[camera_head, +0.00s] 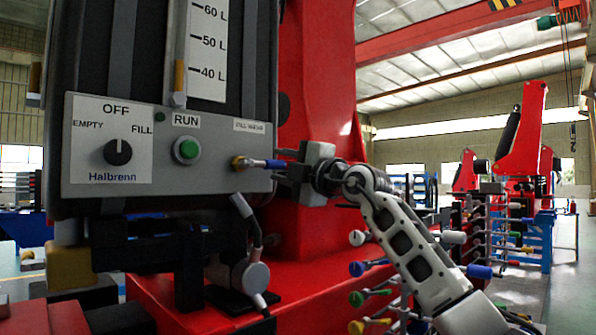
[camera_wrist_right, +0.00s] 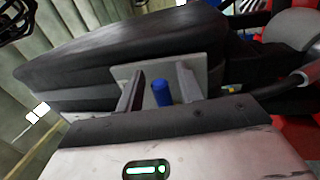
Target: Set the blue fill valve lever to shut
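The fill valve is a brass fitting (camera_head: 240,162) on the right of the grey control panel, under a small label too blurred to read fully. Its blue lever (camera_head: 270,163) points right, roughly level, away from the panel. My right gripper (camera_head: 291,170) comes from the right, with its fingers at the lever's outer end. In the right wrist view the blue lever tip (camera_wrist_right: 162,93) stands between the two fingers, with gaps on both sides, so the gripper (camera_wrist_right: 159,92) is open around it. My left gripper is not in view.
The panel (camera_head: 215,183) also carries a black selector knob (camera_head: 118,152), pointing up to OFF, and a green RUN button (camera_head: 187,150). A level scale (camera_head: 208,50) stands above. A red column (camera_head: 318,85) rises behind my right gripper. Several coloured levers (camera_head: 372,268) sit lower right.

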